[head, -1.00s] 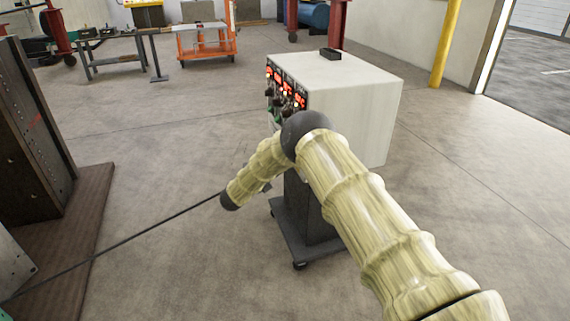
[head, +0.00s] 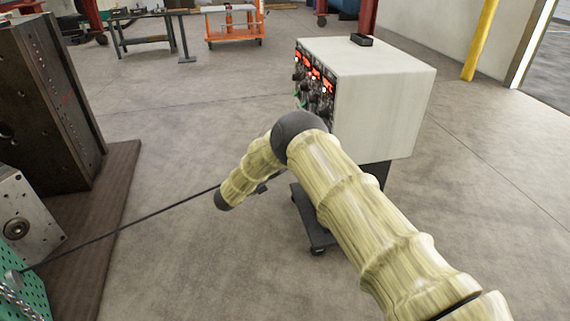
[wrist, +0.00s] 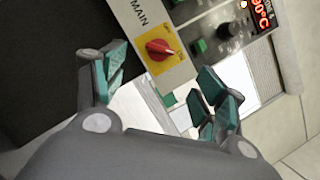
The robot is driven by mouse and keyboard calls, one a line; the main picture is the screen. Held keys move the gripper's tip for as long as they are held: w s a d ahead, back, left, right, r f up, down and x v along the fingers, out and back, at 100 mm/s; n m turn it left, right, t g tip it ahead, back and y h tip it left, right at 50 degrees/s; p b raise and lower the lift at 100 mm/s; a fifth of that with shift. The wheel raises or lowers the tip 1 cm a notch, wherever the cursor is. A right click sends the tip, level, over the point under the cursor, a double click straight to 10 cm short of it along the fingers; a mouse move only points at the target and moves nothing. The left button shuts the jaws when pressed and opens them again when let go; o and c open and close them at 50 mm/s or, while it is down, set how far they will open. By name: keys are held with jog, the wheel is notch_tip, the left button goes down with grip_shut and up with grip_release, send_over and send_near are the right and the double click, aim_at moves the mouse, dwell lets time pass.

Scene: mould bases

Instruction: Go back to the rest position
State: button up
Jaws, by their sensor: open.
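My gripper (wrist: 160,95) is open in the wrist view, with teal pads on its two fingers and nothing held between them. Past the fingers, the wrist view shows the front panel of a control cabinet, with a red rotary switch (wrist: 160,49) on a yellow plate marked MAIN. A green button and a dark knob sit to the right of it. In the head view the white control cabinet (head: 385,100) stands on a dark wheeled stand, behind my arm. My gripper is hidden in the head view; only my arm shows there.
A dark steel mould block (head: 50,100) stands on a brown mat (head: 110,200) at the left. A smaller metal block (head: 28,222) and a green perforated panel (head: 32,292) are at the lower left. An orange cart (head: 235,25) stands at the back. A black cable crosses the floor.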

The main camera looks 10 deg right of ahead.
dwell(0.3)
jog(key=s+d+f+n+t+y, duration=0.1)
jog(key=s+f+n+t+y, duration=0.1)
jog(key=s+f+n+y, duration=0.4)
jog(key=s+d+f+n+t+y, duration=0.1)
jog(key=s+f+n+t+y, duration=0.15)
jog(key=f+n, duration=0.65)
jog(key=s+d+f+n+t+y, duration=0.1)
jog(key=s+f+n+t+y, duration=0.15)
jog(key=f+n+y, duration=0.5)
jog(key=s+d+f+n+g+y, duration=0.1)
jog(key=s+f+n+g, duration=0.2)
jog(key=s, duration=0.6)
jog(key=s+d+f+n+g+y, duration=0.15)
jog(key=s+n, duration=0.35)
jog(key=s, duration=0.5)
jog(key=s+f+n+g, duration=0.3)
jog(key=s+n+g, duration=0.1)
jog(key=s, duration=0.5)
jog(key=s+d+r+n+g+y, duration=0.1)
jog(key=s+r+n+g, duration=0.15)
jog(key=s, duration=0.75)
jog(key=s+r+n+g+y, duration=0.1)
jog(key=s+r+n+g, duration=0.15)
jog(key=s, duration=0.75)
notch_tip(320, 180, up, 25)
jog(key=p, duration=2.5)
jog(key=shift+s+n+p, duration=0.25)
jog(key=shift+n+p, duration=0.15)
jog(key=shift+n, duration=0.05)
